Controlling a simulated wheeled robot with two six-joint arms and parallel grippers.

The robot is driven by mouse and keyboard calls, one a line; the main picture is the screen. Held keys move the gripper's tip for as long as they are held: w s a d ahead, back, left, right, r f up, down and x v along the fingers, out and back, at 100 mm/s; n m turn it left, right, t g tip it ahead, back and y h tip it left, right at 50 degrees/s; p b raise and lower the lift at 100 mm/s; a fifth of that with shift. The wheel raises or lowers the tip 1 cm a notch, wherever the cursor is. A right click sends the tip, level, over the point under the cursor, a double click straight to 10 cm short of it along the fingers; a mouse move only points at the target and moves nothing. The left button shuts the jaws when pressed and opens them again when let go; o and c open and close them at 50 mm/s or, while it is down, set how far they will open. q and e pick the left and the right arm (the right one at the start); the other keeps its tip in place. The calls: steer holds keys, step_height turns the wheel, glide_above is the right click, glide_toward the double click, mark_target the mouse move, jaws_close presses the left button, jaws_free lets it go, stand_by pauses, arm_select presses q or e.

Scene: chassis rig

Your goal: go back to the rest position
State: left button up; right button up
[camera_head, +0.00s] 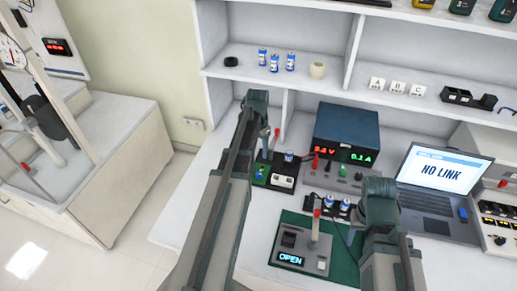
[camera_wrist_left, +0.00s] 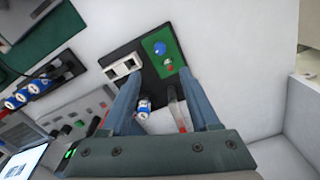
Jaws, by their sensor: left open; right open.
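My left arm reaches up the middle of the head view, and its gripper (camera_head: 264,135) hangs over the back of the bench. In the left wrist view my left gripper (camera_wrist_left: 158,88) is open, its two blue-grey fingers spread. A small blue-and-white cell (camera_wrist_left: 143,107) and a red-tipped grey lever (camera_wrist_left: 178,108) show between the fingers; contact cannot be told. My right gripper (camera_head: 378,192) is at the right of the head view, above the bench near the green mat; its fingertips are mostly hidden by the wrist.
A black panel with a green board (camera_wrist_left: 163,52) lies beyond the left fingers. A power supply (camera_head: 346,135), a laptop (camera_head: 440,175) reading NO LINK, and a green mat (camera_head: 345,270) with a device reading OPEN crowd the bench. A shelf (camera_head: 335,85) runs behind.

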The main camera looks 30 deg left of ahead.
arm_select(q)
steer(key=shift+d, duration=0.1)
steer(key=s+d, duration=0.5)
steer(key=d, duration=0.5)
steer(key=s+d+m+y, duration=0.1)
steer(key=s+d, duration=0.5)
steer(key=d, duration=0.4)
steer(key=s+d+m, duration=0.1)
steer(key=s+d, duration=0.5)
steer(key=d, duration=0.4)
steer(key=shift+d, duration=0.2)
steer(key=shift+w, duration=0.1)
steer(key=w+a+n, duration=0.1)
steer(key=w+a, duration=1.1)
steer(key=a, duration=0.1)
steer(key=w+a, duration=0.2)
steer(key=a, duration=0.6)
steer(key=w+a+n, duration=0.1)
steer(key=w+a, duration=0.1)
steer(key=a, duration=0.7)
steer(key=shift+w+a+h, duration=0.15)
steer(key=shift+w+h, duration=0.15)
steer(key=shift+w, duration=0.1)
